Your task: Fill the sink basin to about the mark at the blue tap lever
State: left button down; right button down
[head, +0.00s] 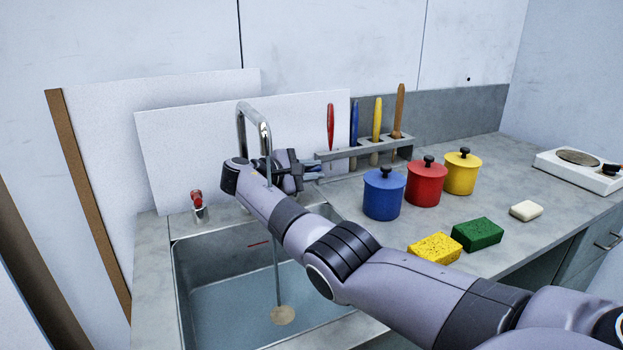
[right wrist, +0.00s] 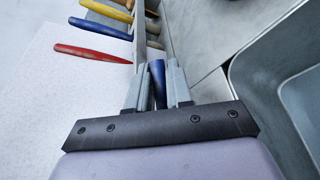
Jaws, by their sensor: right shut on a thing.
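The sink basin (head: 212,252) has a short red mark (head: 258,243) on its far wall. Water (head: 232,300) stands in it, its surface below the mark. A thin stream (head: 277,270) runs from the chrome spout (head: 254,115) down to a round tan spot in the water. My right gripper (head: 312,172) is behind the sink, beside the spout. It is shut on the blue tap lever, which shows between the fingers in the right wrist view (right wrist: 158,84). My forearm hides part of the basin and spout. A red tap lever (head: 197,196) stands at the left.
A rack (head: 365,150) with several coloured-handled tools stands just right of the gripper. Blue (head: 384,195), red (head: 425,185) and yellow (head: 462,173) pots stand on the counter. Yellow (head: 435,248) and green (head: 478,234) sponges lie near my arm. White boards (head: 190,140) lean behind the sink.

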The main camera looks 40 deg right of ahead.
dwell(0.4)
jog(key=c, duration=1.1)
grip_release()
jog(key=shift+v, duration=3.6)
